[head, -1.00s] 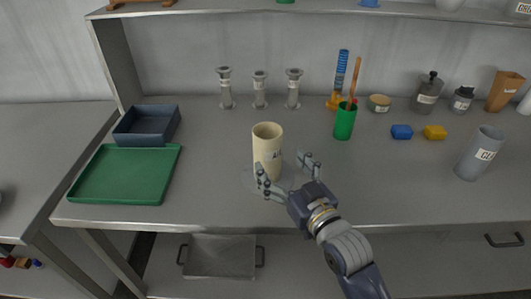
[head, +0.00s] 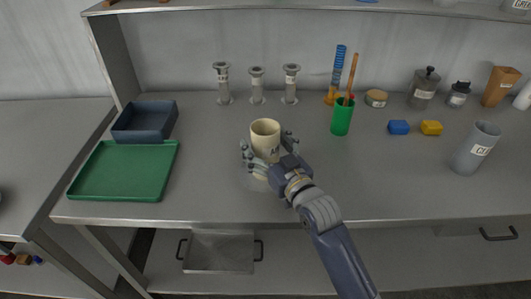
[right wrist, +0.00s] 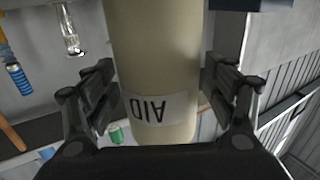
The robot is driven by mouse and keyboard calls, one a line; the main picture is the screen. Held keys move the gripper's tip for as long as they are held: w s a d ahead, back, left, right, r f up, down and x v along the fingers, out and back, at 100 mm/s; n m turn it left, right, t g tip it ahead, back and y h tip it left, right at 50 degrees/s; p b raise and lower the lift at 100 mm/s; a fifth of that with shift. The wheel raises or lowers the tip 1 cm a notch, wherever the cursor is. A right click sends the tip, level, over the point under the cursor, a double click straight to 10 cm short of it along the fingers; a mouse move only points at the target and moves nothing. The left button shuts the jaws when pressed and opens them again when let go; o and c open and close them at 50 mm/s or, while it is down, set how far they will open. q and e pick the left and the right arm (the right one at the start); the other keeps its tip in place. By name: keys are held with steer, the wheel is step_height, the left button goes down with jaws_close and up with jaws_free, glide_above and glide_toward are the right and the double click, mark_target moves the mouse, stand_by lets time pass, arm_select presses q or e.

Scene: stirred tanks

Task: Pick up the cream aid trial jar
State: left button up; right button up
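The cream jar (head: 265,131) stands upright on the grey bench in the head view, with a partly covered label. In the right wrist view the cream jar (right wrist: 155,65) fills the middle, and its label reads "AID". My right gripper (head: 266,153) is around the jar, one finger on each side. The jar's lower part is hidden by the gripper in the head view. My left gripper is not in view.
A green tray (head: 88,193) and a dark blue bin (head: 145,134) are to the left. Three grey stands, including one (head: 257,86), are behind the jar. A green cup (head: 342,118) and a grey jar (head: 474,150) are to the right. The bench front is clear.

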steer(key=c, duration=0.9)
